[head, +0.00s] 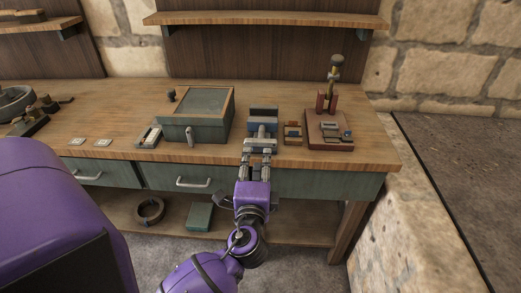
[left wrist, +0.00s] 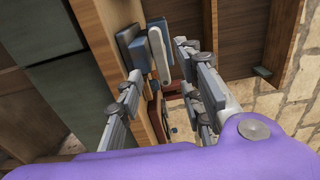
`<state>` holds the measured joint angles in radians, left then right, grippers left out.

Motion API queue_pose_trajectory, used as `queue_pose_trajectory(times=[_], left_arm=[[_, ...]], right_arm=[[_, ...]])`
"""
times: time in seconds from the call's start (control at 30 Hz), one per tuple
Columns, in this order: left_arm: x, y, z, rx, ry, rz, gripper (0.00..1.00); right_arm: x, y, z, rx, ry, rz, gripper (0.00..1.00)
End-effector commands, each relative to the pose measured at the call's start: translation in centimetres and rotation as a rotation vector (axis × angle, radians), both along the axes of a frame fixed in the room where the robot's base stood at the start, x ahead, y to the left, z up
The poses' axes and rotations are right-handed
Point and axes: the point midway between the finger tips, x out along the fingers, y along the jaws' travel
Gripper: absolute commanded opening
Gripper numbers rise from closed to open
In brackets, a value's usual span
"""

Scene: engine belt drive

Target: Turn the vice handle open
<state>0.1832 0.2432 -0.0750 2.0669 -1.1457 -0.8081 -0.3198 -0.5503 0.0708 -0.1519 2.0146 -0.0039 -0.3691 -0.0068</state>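The vice (head: 263,111) is a blue-grey block at the front edge of the workbench in the head view. In the left wrist view the vice (left wrist: 131,38) shows with its pale grey handle (left wrist: 159,56), a slim bar. My left gripper (head: 258,147) is just in front of the vice and partly hides it. In the left wrist view my left gripper (left wrist: 160,62) has its fingers spread, with the handle ahead between them. The fingers seem apart from the handle; contact is not clear. My right gripper is not in view.
A green box with a glass lid (head: 205,103) stands left of the vice. A small brown-and-grey part (head: 292,133) and a red stand (head: 328,130) are to its right. Green drawers (head: 192,177) with handles run below the top. A shelf (head: 265,19) hangs above.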

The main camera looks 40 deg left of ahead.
Motion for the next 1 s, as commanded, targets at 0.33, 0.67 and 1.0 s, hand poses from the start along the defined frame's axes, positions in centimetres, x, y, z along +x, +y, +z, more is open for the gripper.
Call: queue_pose_trajectory(times=[0.33, 0.67, 1.0], left_arm=[[4.6, 2.8, 0.3, -0.001, -0.002, -0.001, 0.34], [5.7, 3.6, 0.0, -0.004, 0.0, -0.001, 0.34], [5.7, 3.5, 0.0, -0.005, 0.0, -0.001, 0.04]], right_arm=[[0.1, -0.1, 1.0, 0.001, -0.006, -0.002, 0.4], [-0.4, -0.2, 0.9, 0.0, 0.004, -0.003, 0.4], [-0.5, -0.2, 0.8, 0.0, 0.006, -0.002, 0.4]])
